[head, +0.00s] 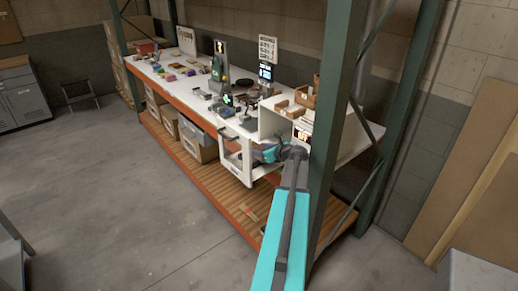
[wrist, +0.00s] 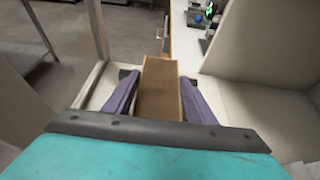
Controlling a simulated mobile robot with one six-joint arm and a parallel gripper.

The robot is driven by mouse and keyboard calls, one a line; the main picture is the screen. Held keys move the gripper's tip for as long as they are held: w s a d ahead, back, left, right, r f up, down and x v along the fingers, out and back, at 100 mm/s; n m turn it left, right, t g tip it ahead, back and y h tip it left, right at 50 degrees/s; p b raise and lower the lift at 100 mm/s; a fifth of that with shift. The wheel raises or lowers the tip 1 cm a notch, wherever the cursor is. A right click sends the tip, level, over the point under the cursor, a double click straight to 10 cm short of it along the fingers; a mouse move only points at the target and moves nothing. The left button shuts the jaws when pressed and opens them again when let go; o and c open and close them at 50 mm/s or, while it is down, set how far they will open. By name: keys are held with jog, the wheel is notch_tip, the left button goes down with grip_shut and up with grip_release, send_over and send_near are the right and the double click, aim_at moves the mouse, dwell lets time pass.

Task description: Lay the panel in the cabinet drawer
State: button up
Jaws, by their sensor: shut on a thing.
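A brown, flat panel (wrist: 159,92) stands out between the purple fingers of my gripper (wrist: 158,84) in the wrist view. The gripper is shut on it. The white cabinet (head: 270,122) sits at the right end of the bench in the head view. Its drawer (head: 232,172) is pulled out, with a white-framed front. In the head view my gripper (head: 266,155) is at the drawer, just behind its front. The panel cannot be made out there. Whether it touches the drawer floor is hidden.
A green rack upright (head: 338,110) stands close to the right of my arm. The bench top (head: 188,88) holds small coloured items and devices. The concrete floor at left is largely clear.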

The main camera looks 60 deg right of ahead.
jog(key=shift+f, duration=0.2)
jog(key=o, duration=1.1)
jog(key=shift+c, duration=0.2)
jog(key=shift+r, duration=0.15)
jog(key=shift+b+v, duration=1.3)
jog(key=shift+v, duration=2.5)
jog(key=shift+w, duration=0.1)
